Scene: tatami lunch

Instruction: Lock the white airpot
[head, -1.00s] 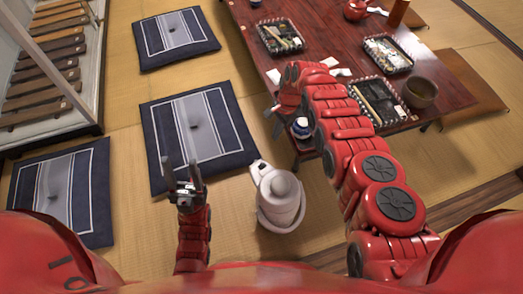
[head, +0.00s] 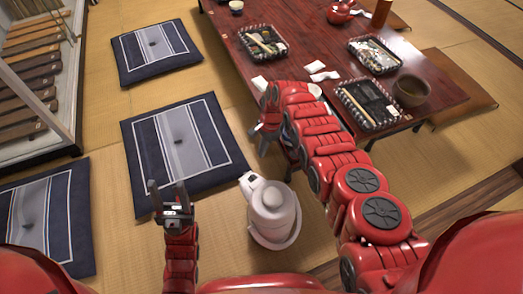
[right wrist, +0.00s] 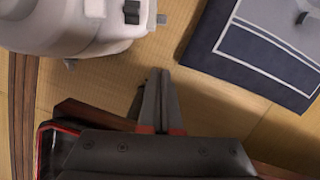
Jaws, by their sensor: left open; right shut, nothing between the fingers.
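The white airpot (head: 273,202) stands upright on the tatami floor, in the lower middle of the head view, its spout toward the upper left. In the right wrist view part of the airpot (right wrist: 70,28) fills the top left, with a small black piece (right wrist: 131,12) on its white top part. I cannot tell its lock position. My right gripper (head: 260,138) is shut and empty beyond the airpot, near the table edge; its fingers (right wrist: 157,78) are apart from the airpot. My left gripper (head: 171,193) is open and empty, left of the airpot.
A low red-brown table (head: 290,85) with lunch trays (head: 372,104), a brown cup (head: 411,90) and a red teapot (head: 340,12) lies beyond my right arm. Navy cushions (head: 222,138) lie on the left. A display case (head: 75,100) stands at far left. Bare tatami surrounds the airpot.

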